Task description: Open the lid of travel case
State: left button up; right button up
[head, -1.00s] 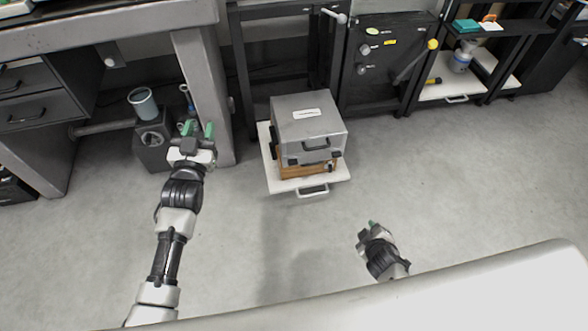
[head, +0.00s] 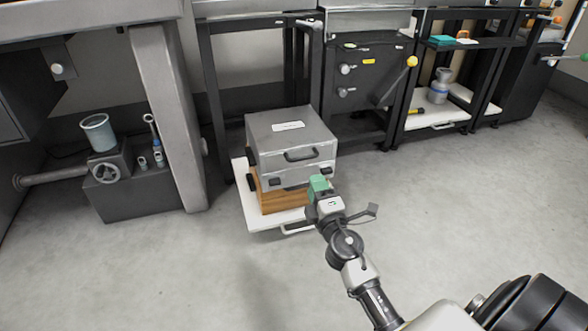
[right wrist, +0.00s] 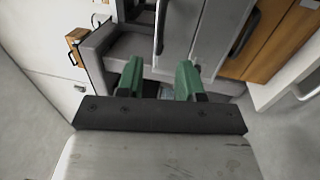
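The travel case (head: 290,140) is a grey box with a pale label on top and a dark handle (head: 300,155) on its front. Its lid looks shut. It sits on a wooden box (head: 282,197). My right gripper (head: 319,184) is at the case's lower front right corner, near the right-hand latch. In the right wrist view its green fingers (right wrist: 159,82) are apart, with the grey case (right wrist: 212,40) close ahead. I cannot tell whether they touch it. My left gripper is not in view.
The wooden box rests on a white pull-out tray (head: 245,193) with a front handle. A table leg (head: 168,110) and a dark block with a cup (head: 98,133) stand to the left. Black shelving lies behind and to the right. The floor in front is clear.

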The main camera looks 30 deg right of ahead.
aim_at(303, 158)
jog(key=x, duration=1)
jog(key=shift+c, duration=0.5)
grip_shut()
